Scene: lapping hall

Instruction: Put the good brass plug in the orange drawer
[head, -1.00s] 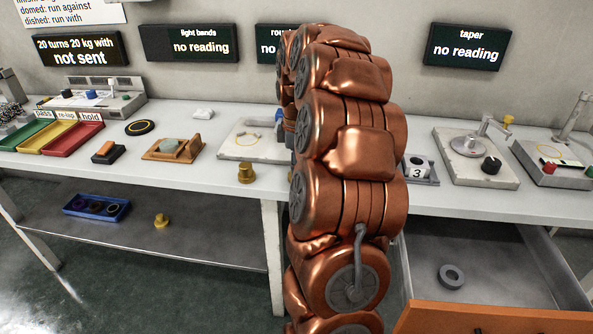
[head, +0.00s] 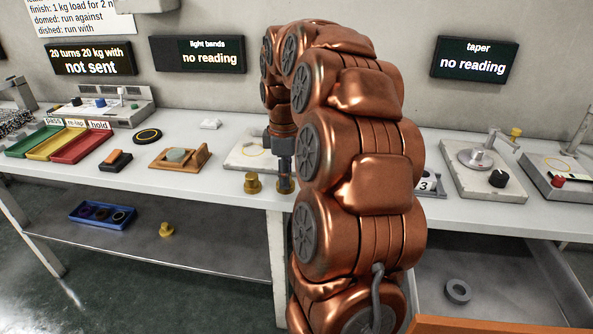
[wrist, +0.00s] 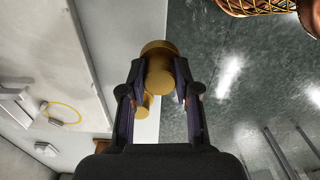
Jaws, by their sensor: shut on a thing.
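My gripper (head: 285,186) is shut on a brass plug (wrist: 158,74) at the front edge of the bench. In the wrist view the plug sits between both fingers. I cannot tell whether it touches the bench. A second brass plug (head: 252,183) stands on the bench just left of my gripper; it also shows past the left finger in the wrist view (wrist: 144,106). Another brass plug (head: 166,230) is on the lower shelf. The orange drawer (head: 500,325) is open at the lower right. I cannot tell which plug is the good one.
A grey ring (head: 458,291) lies in the drawer, with bare floor around it. A blue tray (head: 101,215) with dark rings is on the lower shelf. A polishing machine (head: 484,165) with a small brass piece (head: 515,133) stands right on the bench. My arm hides the bench middle.

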